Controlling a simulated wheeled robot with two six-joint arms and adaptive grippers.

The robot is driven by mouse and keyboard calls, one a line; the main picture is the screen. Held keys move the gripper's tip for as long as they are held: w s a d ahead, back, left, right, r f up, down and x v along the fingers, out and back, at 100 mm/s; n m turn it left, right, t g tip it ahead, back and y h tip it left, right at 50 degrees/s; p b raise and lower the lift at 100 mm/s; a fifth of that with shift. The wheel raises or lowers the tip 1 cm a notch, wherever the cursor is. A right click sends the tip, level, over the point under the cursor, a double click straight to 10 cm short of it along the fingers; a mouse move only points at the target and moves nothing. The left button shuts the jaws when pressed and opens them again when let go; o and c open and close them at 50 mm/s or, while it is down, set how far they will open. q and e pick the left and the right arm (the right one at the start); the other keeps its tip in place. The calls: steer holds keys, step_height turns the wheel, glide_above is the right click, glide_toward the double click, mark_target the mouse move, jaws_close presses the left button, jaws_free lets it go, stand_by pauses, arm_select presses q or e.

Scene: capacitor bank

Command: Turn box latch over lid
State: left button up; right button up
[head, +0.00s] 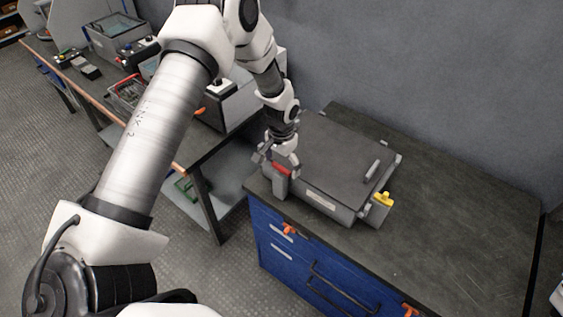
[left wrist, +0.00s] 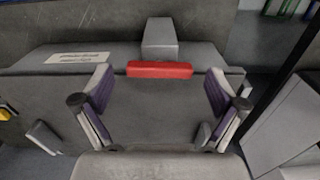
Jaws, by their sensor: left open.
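The grey box (head: 322,204) stands on the bench with its flat lid (head: 335,150) down on it. A red latch piece (head: 281,171) is at its front left corner; it shows as a red bar (left wrist: 160,69) beside a grey block (left wrist: 160,38) in the left wrist view. A yellow latch piece (head: 384,199) is at the front right corner. My left gripper (left wrist: 159,80) is open, with one finger on each side of the red bar and gaps between. Contact with the lid cannot be told. My right gripper is not in view.
The dark bench top (head: 455,212) is clear right of the box. Below are blue drawers (head: 290,250) with orange catches. A second workbench (head: 190,150) with tools and a white device (head: 232,103) stands left. A grey wall is behind.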

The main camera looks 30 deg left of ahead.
arm_select(q)
steer(key=c, duration=1.1)
steer(key=shift+c, duration=0.2)
steer(key=shift+m, duration=0.4)
steer(key=m+b, duration=0.1)
steer(key=m, duration=0.2)
steer(key=shift+s+f+m, duration=0.1)
steer(key=shift+m, duration=0.2)
steer(key=m, duration=0.4)
steer(key=shift+b, duration=0.4)
steer(key=m, duration=0.5)
steer(key=shift+b, duration=0.3)
steer(key=shift+m, duration=2)
